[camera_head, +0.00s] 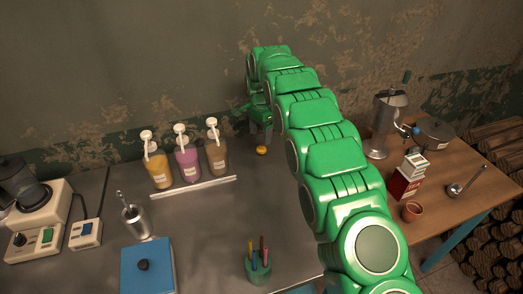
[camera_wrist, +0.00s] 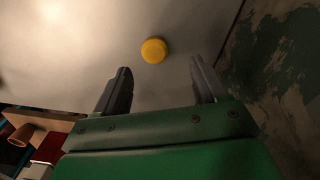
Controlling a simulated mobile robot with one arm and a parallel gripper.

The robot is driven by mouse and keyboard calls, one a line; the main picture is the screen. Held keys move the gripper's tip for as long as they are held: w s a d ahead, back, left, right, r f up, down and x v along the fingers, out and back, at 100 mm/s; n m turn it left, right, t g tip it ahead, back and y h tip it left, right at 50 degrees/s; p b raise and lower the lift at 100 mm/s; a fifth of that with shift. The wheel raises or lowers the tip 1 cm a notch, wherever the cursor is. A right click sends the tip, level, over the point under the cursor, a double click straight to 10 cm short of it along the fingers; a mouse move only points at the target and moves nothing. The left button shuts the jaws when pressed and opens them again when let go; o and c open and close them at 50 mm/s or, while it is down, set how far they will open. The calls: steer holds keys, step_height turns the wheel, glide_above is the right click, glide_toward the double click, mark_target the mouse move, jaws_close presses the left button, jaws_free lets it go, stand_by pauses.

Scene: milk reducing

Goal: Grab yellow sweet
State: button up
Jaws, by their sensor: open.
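The yellow sweet (camera_head: 261,150) is a small round yellow-orange piece lying on the grey counter, right of the pump bottles. In the wrist view the sweet (camera_wrist: 154,50) lies on the counter beyond the fingertips, roughly between their lines and a little nearer the left finger. My gripper (camera_head: 260,133) is close to the sweet, on its far side toward the wall. In the wrist view my gripper (camera_wrist: 161,75) has its two dark fingers apart, with nothing between them. The sweet is not touching either finger.
Several pump bottles (camera_head: 187,164) stand left of the sweet behind a pale strip (camera_head: 194,187). A pen cup (camera_head: 258,267) and a blue box (camera_head: 147,268) are nearer the front. The wall (camera_wrist: 291,70) is close behind my gripper. Counter between sweet and pen cup is clear.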

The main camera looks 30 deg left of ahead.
mark_target(261, 148)
steer(key=shift+s+d+f, duration=0.15)
steer(key=shift+f, duration=1.35)
steer(key=shift+s+d+f, duration=0.15)
steer(key=shift+f, duration=1.3)
steer(key=c, duration=1.1)
steer(key=shift+r, duration=0.1)
